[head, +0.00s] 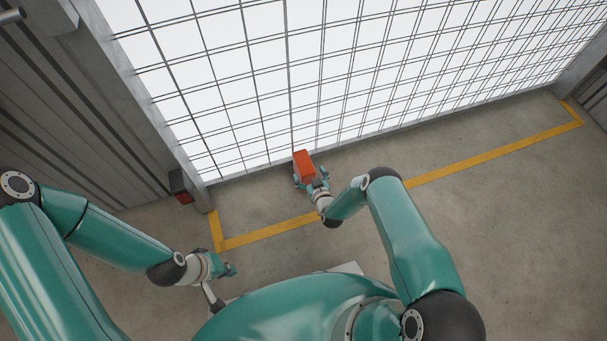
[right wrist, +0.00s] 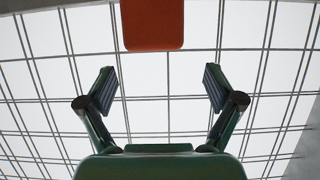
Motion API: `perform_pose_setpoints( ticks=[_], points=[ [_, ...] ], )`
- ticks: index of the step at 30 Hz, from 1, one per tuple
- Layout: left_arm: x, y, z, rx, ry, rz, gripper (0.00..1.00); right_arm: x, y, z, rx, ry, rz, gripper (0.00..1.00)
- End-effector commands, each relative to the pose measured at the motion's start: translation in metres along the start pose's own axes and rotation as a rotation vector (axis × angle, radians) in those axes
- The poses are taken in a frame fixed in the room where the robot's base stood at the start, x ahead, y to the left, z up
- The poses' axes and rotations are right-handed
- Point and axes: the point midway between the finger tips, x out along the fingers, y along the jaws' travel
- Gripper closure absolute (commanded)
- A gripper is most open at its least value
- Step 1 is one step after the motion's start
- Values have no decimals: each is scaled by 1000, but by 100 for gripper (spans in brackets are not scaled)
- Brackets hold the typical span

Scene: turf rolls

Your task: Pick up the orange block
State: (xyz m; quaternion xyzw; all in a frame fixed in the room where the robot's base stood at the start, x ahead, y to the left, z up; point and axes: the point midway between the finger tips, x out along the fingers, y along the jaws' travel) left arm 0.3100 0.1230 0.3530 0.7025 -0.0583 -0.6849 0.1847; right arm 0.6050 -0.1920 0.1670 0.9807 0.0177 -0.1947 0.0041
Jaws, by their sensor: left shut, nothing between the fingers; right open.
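The orange block (head: 304,165) is near the middle of the head view, in front of the wire grid. My right gripper (head: 307,180) is at the block's near end and partly overlaps it in this view. In the right wrist view the block (right wrist: 152,24) is at the top middle, cut off by the frame edge. There my right gripper (right wrist: 160,88) has its fingers spread wide with nothing between them, and the block appears beyond the fingertips. My left gripper (head: 229,269) is low at the left in the head view, shut and empty, away from the block.
A wire grid panel (head: 300,60) with bright light behind it closes off the far side. A yellow line (head: 268,233) is marked on the concrete floor (head: 520,220). A small dark and red object (head: 181,188) is by the left post. The floor at the right is clear.

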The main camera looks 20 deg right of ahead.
Motion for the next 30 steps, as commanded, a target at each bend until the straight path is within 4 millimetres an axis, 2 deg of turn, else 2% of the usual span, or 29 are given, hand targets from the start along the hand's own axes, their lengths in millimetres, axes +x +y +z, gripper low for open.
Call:
perform_pose_setpoints(
  ticks=[1,3,11,19,23,29,30],
  points=[
    [8,-3,0,0,0,0,100,10,0,4,-1,3,0,8],
    [11,-4,0,0,0,0,100,19,0,3,0,2,0,8],
    [19,-7,0,0,0,0,100,34,2,3,1,0,1,8],
    [44,-16,0,0,0,0,100,71,6,6,0,1,1,8],
    [46,-17,0,0,0,0,100,78,6,4,1,-1,1,8],
    [45,-16,0,0,0,0,100,78,6,3,2,-3,1,8],
    [45,-16,0,0,0,0,100,78,6,3,2,-3,1,13]
  ],
)
